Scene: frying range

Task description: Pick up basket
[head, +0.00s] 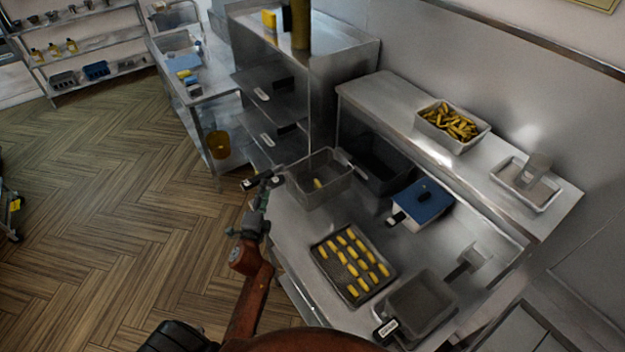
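A grey metal basket (321,190) with one yellow piece inside sits at the left end of the steel frying counter. Its dark handle with a pale tip (250,184) seems to stick out to the left over the counter's edge. My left gripper (266,181) is at this handle, left of the basket. It overlaps the handle in the picture, and I cannot tell whether the fingers are closed on it. A second, empty-looking basket (424,304) with a dark handle (387,329) stands at the front right. My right gripper is not in view.
A dark tray (318,255) with rows of yellow pieces lies between the baskets. A blue-topped container (422,201) stands behind it. The raised shelf (392,99) holds a bin of yellow food (428,123) and a small tray (546,203). Wooden floor at left is open.

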